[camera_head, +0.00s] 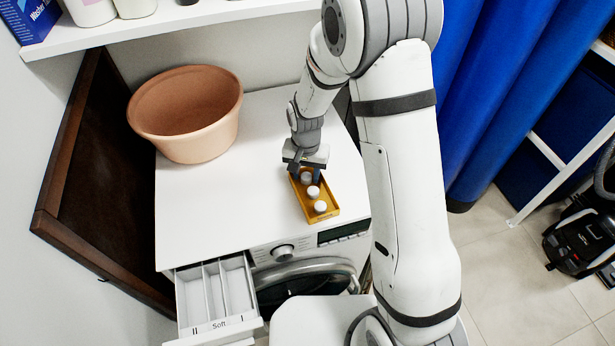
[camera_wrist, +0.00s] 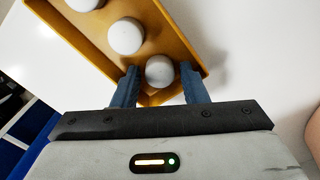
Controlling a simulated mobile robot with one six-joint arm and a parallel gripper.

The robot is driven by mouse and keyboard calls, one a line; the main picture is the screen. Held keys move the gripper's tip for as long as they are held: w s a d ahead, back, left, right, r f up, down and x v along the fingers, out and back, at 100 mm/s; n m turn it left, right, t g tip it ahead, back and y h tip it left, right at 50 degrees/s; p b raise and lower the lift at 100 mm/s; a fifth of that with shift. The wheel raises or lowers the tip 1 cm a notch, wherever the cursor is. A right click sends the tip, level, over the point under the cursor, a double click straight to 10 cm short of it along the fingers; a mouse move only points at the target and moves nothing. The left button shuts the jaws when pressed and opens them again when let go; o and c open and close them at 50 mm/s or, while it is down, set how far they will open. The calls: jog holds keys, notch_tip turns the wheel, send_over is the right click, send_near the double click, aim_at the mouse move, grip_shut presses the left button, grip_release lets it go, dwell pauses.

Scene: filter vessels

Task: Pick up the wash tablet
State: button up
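Several round white wash tablets sit in a row in a small orange-yellow tray (camera_head: 331,213) on top of the washing machine. The nearest tablet to my gripper (camera_head: 306,178) is at the tray's far end; a middle one (camera_head: 313,192) and a front one (camera_head: 320,206) follow. My gripper (camera_head: 305,174) points down over the far end of the tray. In the wrist view, its blue fingers are apart on either side of the end tablet (camera_wrist: 160,71), with gaps showing between them and it. The tray (camera_wrist: 88,52) also shows there.
The white washing machine top (camera_head: 240,215) is mostly clear. A terracotta-coloured basin (camera_head: 190,120) stands at its back left. The detergent drawer (camera_head: 215,295) is pulled out at the front left. A shelf (camera_head: 130,30) with bottles runs along the wall above.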

jog(key=c, duration=0.7)
jog(key=shift+r, duration=0.1)
